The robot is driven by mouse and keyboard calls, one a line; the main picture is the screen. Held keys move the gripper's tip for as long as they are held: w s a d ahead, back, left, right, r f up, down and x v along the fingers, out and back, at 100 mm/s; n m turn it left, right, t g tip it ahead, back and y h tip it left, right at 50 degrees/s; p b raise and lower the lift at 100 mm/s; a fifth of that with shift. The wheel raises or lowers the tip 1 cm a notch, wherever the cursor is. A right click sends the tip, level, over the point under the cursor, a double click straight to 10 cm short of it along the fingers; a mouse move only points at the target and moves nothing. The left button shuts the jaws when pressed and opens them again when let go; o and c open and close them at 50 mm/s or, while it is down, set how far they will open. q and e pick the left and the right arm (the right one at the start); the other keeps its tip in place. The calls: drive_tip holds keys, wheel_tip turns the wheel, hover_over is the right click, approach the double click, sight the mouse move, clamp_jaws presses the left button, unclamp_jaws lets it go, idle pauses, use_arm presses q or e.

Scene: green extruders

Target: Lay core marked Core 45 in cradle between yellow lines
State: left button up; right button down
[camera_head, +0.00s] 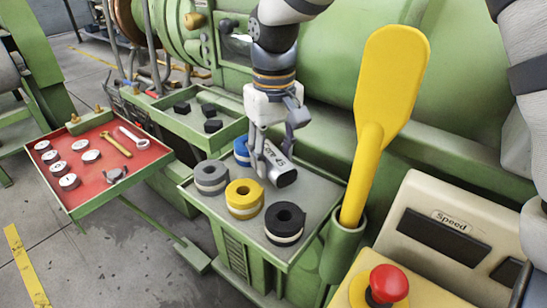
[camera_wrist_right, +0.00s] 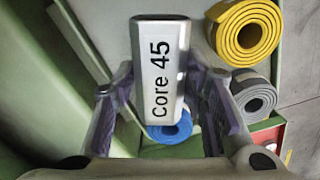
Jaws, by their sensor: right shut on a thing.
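My right gripper (camera_head: 273,145) reaches down from the top over the grey bench top. It is shut on a grey core marked Core 45 (camera_head: 280,172), which tilts between its fingers. In the right wrist view the core (camera_wrist_right: 160,75) sits between the two purple-lined fingers, with its label facing the camera. I cannot tell in the head view whether the core touches the bench top. A green tray with several black blocks (camera_head: 211,126) lies left of the gripper. I see no yellow lines on it and cannot tell whether it is the cradle. My left gripper is not in view.
Grey (camera_head: 211,178), yellow (camera_head: 244,194), black (camera_head: 285,217) and partly hidden blue (camera_head: 241,147) rolls crowd the bench around the core. A yellow paddle (camera_head: 385,95) stands at right, by a red button (camera_head: 388,284). A red tray (camera_head: 74,180) holds tools.

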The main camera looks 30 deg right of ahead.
wheel_tip(320, 180, down, 3)
drive_tip(key=shift+r, duration=0.2)
drive_tip(key=shift+s+a+r, duration=0.1)
drive_tip(key=shift+s+r, duration=0.2)
drive_tip(key=shift+s, duration=0.15)
drive_tip(key=shift+w, duration=0.15)
drive_tip(key=c, duration=1.4)
unclamp_jaws()
drive_tip(key=shift+w+f, duration=0.1)
drive_tip(key=shift+f, duration=0.15)
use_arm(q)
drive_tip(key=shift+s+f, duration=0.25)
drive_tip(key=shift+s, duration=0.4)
use_arm(e)
drive_tip(key=shift+o, duration=0.8)
drive_tip(key=shift+r, duration=0.15)
